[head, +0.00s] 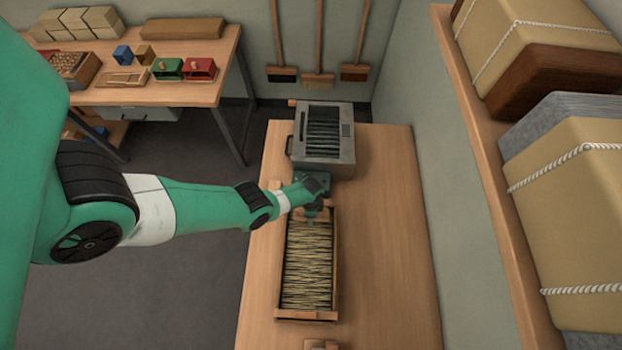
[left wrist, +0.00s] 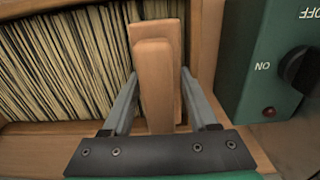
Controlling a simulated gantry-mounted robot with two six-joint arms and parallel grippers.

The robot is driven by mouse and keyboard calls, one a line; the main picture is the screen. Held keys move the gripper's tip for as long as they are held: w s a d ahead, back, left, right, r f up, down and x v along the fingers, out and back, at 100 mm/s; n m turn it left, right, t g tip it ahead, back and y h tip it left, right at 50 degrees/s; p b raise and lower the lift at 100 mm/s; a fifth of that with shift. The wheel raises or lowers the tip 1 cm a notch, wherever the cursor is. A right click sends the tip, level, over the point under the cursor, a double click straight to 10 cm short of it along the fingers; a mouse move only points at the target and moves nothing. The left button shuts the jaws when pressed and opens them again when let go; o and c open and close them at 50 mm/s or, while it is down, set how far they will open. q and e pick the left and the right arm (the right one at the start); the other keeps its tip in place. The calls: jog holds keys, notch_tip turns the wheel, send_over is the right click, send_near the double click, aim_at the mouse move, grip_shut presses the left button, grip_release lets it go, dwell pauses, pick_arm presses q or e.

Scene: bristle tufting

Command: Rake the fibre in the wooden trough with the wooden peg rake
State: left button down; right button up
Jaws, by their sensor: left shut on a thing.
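The wooden trough (head: 333,270) stands on the bench, filled with pale fibre (head: 308,266) lying crosswise. My left gripper (head: 313,213) is over the trough's far end. In the left wrist view my left gripper (left wrist: 156,95) is shut on the wooden peg rake (left wrist: 155,75), one grey finger on each side of its wooden handle. The fibre (left wrist: 65,65) lies close beside the rake in that view. The rake's pegs are hidden, so I cannot tell whether they touch the fibre. My right gripper is not in view.
A grey metal machine (head: 324,138) stands just beyond the trough. A green switch box (left wrist: 275,60) is close to the gripper in the left wrist view. The bench (head: 385,240) is clear right of the trough. A shelf with wrapped bales (head: 570,180) runs along the right.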

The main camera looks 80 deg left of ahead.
pick_arm(q)
jog(key=shift+r, duration=0.1)
jog(key=shift+d+r+p, duration=0.1)
jog(key=shift+d+p, duration=0.15)
jog(key=shift+p, duration=0.1)
jog(key=shift+s+d+p, duration=0.15)
jog(key=shift+s+d, duration=0.05)
jog(key=shift+d, duration=0.3)
jog(key=shift+s+d+p, duration=0.15)
jog(key=shift+d, duration=0.3)
jog(key=shift+w+a+f+b, duration=0.25)
jog(key=shift+a+b, duration=0.15)
jog(key=shift+a, duration=0.25)
jog(key=shift+w+a+b, duration=0.15)
jog(key=shift+a+b, duration=0.15)
jog(key=shift+a, duration=0.4)
jog(key=shift+r, duration=0.1)
